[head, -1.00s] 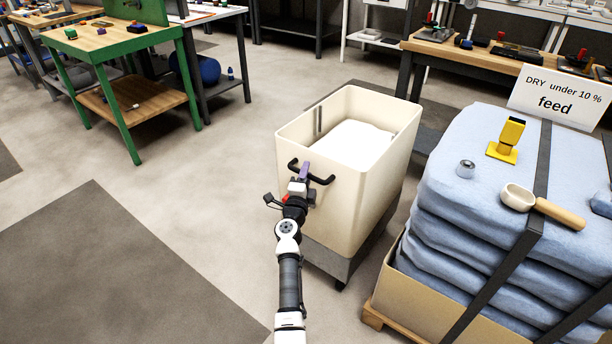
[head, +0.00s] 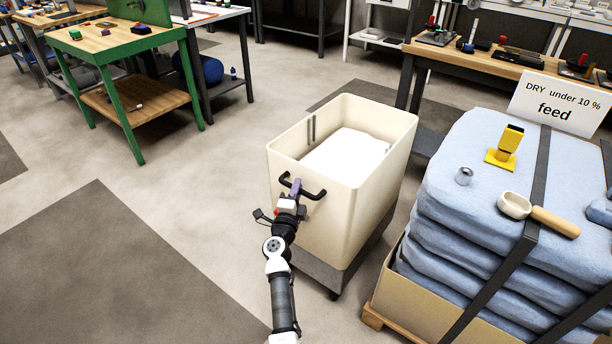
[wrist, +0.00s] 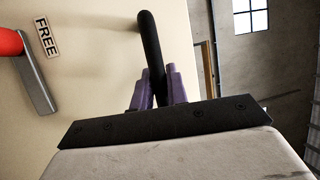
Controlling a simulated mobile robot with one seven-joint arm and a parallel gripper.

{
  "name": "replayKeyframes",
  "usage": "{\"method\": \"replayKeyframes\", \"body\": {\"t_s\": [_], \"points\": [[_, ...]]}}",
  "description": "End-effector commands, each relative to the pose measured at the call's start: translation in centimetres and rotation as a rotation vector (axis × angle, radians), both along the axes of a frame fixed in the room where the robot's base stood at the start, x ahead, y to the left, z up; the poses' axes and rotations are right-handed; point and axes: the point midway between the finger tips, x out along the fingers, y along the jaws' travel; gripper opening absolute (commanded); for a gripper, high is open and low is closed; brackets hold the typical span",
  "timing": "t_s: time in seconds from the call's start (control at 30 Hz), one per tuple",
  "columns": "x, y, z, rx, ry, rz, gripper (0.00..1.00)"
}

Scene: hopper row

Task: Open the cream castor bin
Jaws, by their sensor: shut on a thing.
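The cream castor bin (head: 340,208) stands on the floor in the middle of the head view, its top open, with white material (head: 346,156) inside. A dark handle bar (head: 314,193) is fixed to its near wall. My gripper (head: 296,187) is at this handle. In the wrist view the purple fingers of my gripper (wrist: 157,88) are on either side of the black handle bar (wrist: 150,45), shut on it. The bin wall (wrist: 100,70) there carries a "FREE" label (wrist: 46,37) and a red-ended grey lever (wrist: 30,70).
A stack of blue sacks (head: 470,215) on a pallet stands close to the right of the bin, with a scoop (head: 515,205) and a "feed" sign (head: 555,102) on top. A workbench (head: 480,60) stands behind. The floor at left (head: 190,240) is clear.

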Motion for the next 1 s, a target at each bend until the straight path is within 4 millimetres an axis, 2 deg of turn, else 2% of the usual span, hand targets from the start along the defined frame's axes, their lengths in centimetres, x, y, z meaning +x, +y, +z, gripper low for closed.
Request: {"method": "replayKeyframes", "body": {"t_s": [0.03,0.2,0.5,0.73,1.0], "points": [[-1.5,1.2,0.6,-0.004,0.007,0.006,0.00],[-6.1,4.4,0.5,-0.004,0.008,0.006,0.00],[-13.2,9.6,0.3,-0.003,0.004,0.004,0.00],[-16.6,12.0,0.1,-0.001,0.002,0.002,0.00],[-18.0,13.0,0.0,-0.001,0.001,0.000,0.00]]}}
